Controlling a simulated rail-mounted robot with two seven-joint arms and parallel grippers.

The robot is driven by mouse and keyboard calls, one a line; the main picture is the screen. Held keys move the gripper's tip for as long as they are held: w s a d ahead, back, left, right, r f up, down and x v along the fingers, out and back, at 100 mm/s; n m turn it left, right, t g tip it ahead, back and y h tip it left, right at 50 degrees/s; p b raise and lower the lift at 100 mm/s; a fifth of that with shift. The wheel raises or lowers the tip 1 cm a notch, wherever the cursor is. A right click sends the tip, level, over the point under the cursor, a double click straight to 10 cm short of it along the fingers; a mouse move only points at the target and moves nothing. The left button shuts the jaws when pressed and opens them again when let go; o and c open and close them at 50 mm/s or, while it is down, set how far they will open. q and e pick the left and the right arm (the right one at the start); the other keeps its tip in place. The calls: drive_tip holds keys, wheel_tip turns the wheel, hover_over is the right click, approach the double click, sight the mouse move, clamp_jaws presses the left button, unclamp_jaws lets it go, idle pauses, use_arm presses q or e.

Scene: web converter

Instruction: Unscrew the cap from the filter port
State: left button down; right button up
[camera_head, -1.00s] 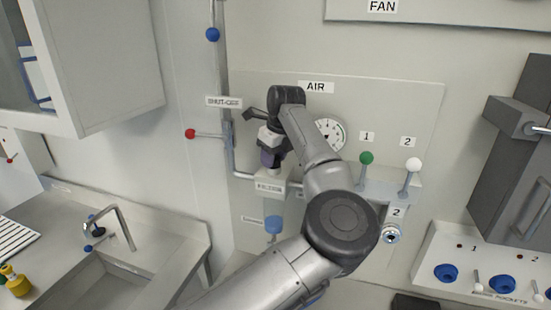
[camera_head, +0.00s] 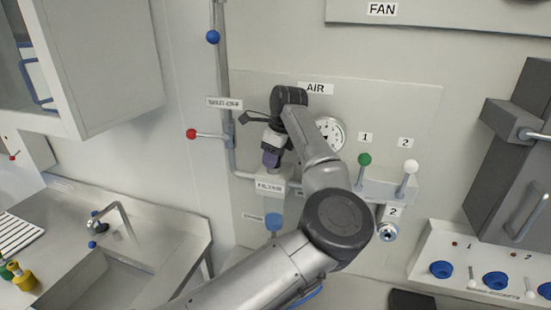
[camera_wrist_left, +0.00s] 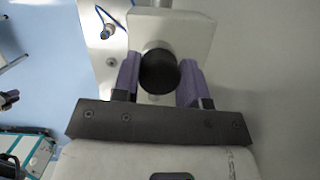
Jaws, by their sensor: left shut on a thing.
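The filter port block (camera_head: 271,182) is a pale box on the pipe under the AIR sign, with a small label on its front. The cap (camera_wrist_left: 159,72) is a round black knob on top of the block, seen between the fingers in the left wrist view. My left gripper (camera_head: 271,158) comes down from above onto the block, and its purple fingers also show in the left wrist view (camera_wrist_left: 160,82). It is shut on the cap, one finger on each side. In the head view the fingers hide the cap. My right gripper is not in view.
A gauge (camera_head: 330,133) sits right of my left wrist. Green (camera_head: 365,159) and white (camera_head: 411,166) lever knobs stand further right. A red-knobbed lever (camera_head: 192,134) sticks out at left. A blue-topped part (camera_head: 273,222) is below the block.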

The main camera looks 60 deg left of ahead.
use_arm(q)
drive_tip(key=shift+s+a+r, duration=0.1)
drive_tip(key=shift+s+r, duration=0.05)
drive_tip(key=shift+s, duration=0.15)
drive_tip(key=shift+r+n+p, duration=0.15)
drive_tip(key=shift+n+p, duration=0.5)
drive_tip(key=shift+n, duration=0.25)
drive_tip(key=shift+n+g+h+p, duration=0.35)
drive_tip(key=shift+n+g+h, duration=0.05)
drive_tip(key=shift+n, duration=0.8)
